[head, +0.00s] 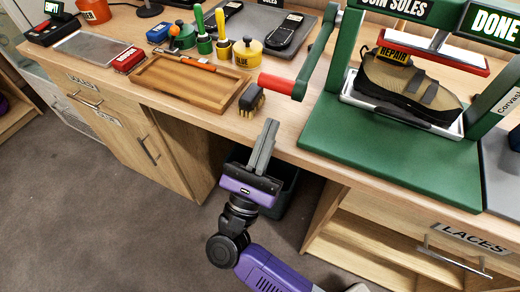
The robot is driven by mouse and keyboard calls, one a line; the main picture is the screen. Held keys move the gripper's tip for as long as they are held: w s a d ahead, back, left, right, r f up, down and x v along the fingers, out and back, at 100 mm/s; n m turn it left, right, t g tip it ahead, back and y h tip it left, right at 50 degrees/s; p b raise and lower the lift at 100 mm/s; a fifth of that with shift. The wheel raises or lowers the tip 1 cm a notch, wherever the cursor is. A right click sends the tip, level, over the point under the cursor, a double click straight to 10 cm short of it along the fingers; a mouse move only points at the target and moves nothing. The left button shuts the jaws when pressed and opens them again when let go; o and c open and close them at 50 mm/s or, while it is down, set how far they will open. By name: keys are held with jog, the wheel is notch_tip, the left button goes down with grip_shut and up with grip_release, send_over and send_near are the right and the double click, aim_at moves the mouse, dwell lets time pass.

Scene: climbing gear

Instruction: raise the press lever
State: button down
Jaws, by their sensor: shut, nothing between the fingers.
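The green press (385,157) stands on the bench at the right. Its green lever arm (320,55) slopes down toward the front left and ends in a red handle (277,84), low above the bench. A brown and black shoe (408,84) with a REPAIR tag sits on the press's light tray, under a red-edged plate (432,58). My gripper (272,123) is shut and empty. It is at the bench's front edge, below the red handle in the picture and apart from it.
A black brush (251,100) lies beside the red handle. A wooden tray (190,98) holds an orange-handled tool (187,63) at its back edge. A yellow glue pot (247,53) and several tools stand behind. A LACES drawer (455,245) is below the bench at right.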

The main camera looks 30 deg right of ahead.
jog(key=shift+w+d+r+p, duration=0.15)
jog(key=shift+d+r+p, duration=0.1)
jog(key=shift+r, duration=0.6)
jog(key=shift+w+d+r+p, duration=0.1)
jog(key=shift+r+p, duration=0.15)
jog(key=shift+r, duration=0.55)
jog(key=shift+w+d+r+p, duration=0.15)
jog(key=shift+d+r+p, duration=0.1)
jog(key=shift+r, duration=0.6)
jog(key=shift+a+r, duration=0.1)
